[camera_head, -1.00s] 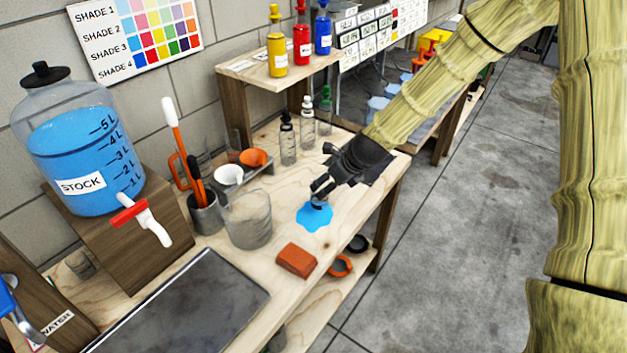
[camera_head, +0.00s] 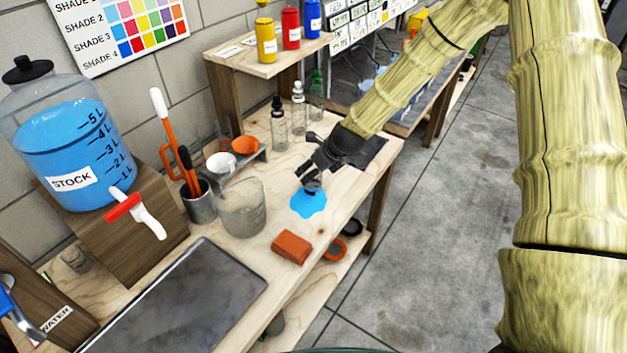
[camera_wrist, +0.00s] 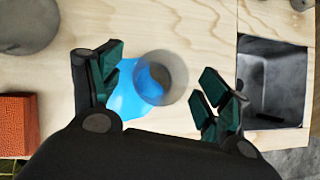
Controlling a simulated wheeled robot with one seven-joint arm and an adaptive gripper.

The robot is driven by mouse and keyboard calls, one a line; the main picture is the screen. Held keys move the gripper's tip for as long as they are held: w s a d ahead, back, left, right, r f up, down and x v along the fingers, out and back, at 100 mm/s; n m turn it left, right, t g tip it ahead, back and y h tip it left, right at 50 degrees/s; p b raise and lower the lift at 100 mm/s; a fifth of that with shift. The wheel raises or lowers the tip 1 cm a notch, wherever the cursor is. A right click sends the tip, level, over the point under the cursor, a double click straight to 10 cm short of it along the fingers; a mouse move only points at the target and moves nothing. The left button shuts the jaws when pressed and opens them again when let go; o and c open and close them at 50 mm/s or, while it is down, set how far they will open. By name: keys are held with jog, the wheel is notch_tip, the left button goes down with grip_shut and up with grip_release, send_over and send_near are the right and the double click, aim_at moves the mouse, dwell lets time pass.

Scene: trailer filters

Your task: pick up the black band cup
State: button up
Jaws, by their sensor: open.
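A small clear cup with a dark grey or black band (camera_head: 313,187) stands on the wooden bench at the edge of a blue spill (camera_head: 308,204). In the wrist view the cup (camera_wrist: 161,77) is seen from above, overlapping the right side of the spill (camera_wrist: 135,92). My gripper (camera_head: 306,173) is close over the cup in the head view and partly hides it. In the wrist view my gripper (camera_wrist: 160,80) is open, its green-padded fingers left and right of the cup. Gaps show on both sides, so it is not held.
A red-orange brick (camera_head: 291,247) and a large clear beaker (camera_head: 241,208) stand near the spill. Glass bottles (camera_head: 279,125) stand behind. A dark square tray (camera_wrist: 272,82) lies to the right in the wrist view. Orange and black rings (camera_head: 351,227) sit on the lower shelf.

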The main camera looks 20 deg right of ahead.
jog(key=shift+p+x, duration=1.05)
jog(key=shift+x, duration=1.7)
jog(key=shift+s+d, duration=0.1)
jog(key=shift+d, duration=0.05)
jog(key=c, duration=1)
